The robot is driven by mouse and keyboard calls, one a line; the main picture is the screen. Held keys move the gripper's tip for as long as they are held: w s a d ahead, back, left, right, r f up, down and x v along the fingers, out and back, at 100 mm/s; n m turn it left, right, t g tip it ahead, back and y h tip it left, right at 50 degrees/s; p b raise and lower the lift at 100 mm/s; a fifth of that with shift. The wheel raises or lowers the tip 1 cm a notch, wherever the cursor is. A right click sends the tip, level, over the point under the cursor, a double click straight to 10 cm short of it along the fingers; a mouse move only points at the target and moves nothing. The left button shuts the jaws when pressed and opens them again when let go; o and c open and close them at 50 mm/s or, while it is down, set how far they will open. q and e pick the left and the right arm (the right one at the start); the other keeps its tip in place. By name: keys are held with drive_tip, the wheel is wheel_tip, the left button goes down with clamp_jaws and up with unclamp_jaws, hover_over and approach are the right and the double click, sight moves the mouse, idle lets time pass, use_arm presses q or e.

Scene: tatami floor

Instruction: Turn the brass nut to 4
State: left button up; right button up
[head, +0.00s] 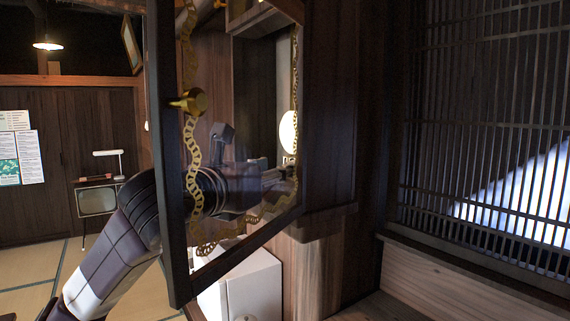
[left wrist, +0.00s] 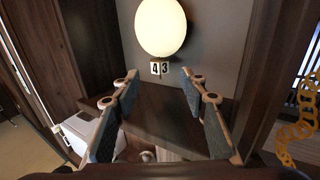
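A brass knob-like fitting (head: 190,101) sits on the dark frame of the open glass door in the head view; I cannot tell whether it is the brass nut. A small card with the digits 4 and 3 (left wrist: 160,69) is under a glowing round lamp (left wrist: 161,27) in the left wrist view. The lamp also shows in the head view (head: 288,133). My left gripper (left wrist: 160,77) is open, its fingers spread on either side below the card, with nothing between them. In the head view it shows through the glass (head: 240,148). My right gripper is not in view.
The glass door (head: 178,220) with gold chain-like trim stands in front of my left arm. A dark wooden ledge (left wrist: 155,118) lies below the lamp. A white box (head: 250,285) stands low beneath. A lattice screen (head: 490,130) closes the right side.

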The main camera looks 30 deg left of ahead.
use_arm(q)
drive_tip(key=s, duration=0.5)
drive_tip(key=shift+d, duration=0.3)
